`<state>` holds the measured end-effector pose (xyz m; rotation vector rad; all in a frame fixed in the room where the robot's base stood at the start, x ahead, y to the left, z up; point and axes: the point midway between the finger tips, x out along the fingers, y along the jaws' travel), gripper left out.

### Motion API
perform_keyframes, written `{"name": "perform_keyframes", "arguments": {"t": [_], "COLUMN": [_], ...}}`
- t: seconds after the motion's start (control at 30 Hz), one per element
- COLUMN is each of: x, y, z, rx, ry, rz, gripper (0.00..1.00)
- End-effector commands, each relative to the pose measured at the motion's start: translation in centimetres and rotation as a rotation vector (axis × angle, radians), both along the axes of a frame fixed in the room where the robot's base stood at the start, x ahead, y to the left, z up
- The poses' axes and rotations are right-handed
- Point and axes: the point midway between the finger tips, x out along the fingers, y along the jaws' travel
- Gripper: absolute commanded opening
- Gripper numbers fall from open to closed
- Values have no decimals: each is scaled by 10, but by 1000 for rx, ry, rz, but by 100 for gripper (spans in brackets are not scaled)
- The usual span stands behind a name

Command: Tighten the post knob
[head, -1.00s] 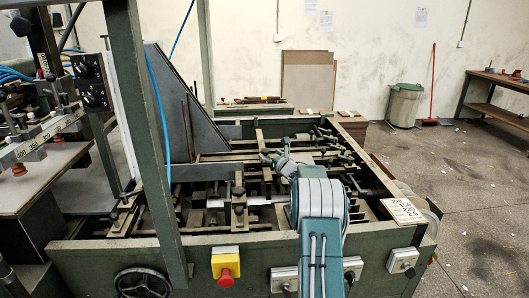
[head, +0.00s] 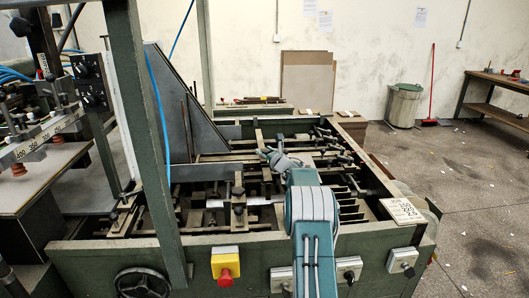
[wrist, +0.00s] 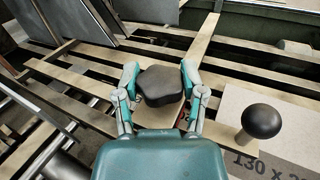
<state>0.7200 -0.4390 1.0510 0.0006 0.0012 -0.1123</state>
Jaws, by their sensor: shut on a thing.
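The post knob (wrist: 160,88) is a dark, lobed knob at the middle of the wrist view. My gripper (wrist: 160,72) has one finger on its left side and one on its right, and it is shut on the knob. The knob's post is hidden under its head. In the head view my gripper (head: 268,154) is small, over the middle of the feeder frame (head: 380,238); I cannot make out the knob clearly there.
A black ball knob (wrist: 262,121) stands close to the right of my gripper, by a board with printed numbers (wrist: 245,158). Pale slats with dark gaps lie below. A red stop button (head: 226,276) and a handwheel (head: 143,284) are on the front.

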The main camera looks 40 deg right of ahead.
Motion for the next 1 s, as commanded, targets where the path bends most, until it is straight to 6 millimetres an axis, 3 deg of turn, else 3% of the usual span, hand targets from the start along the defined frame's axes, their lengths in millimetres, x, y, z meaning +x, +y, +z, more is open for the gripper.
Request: {"name": "perform_keyframes", "arguments": {"t": [1.0], "x": [1], "y": [-1], "z": [4], "rx": [2], "ry": [-9], "rz": [-364], "gripper": [6]}}
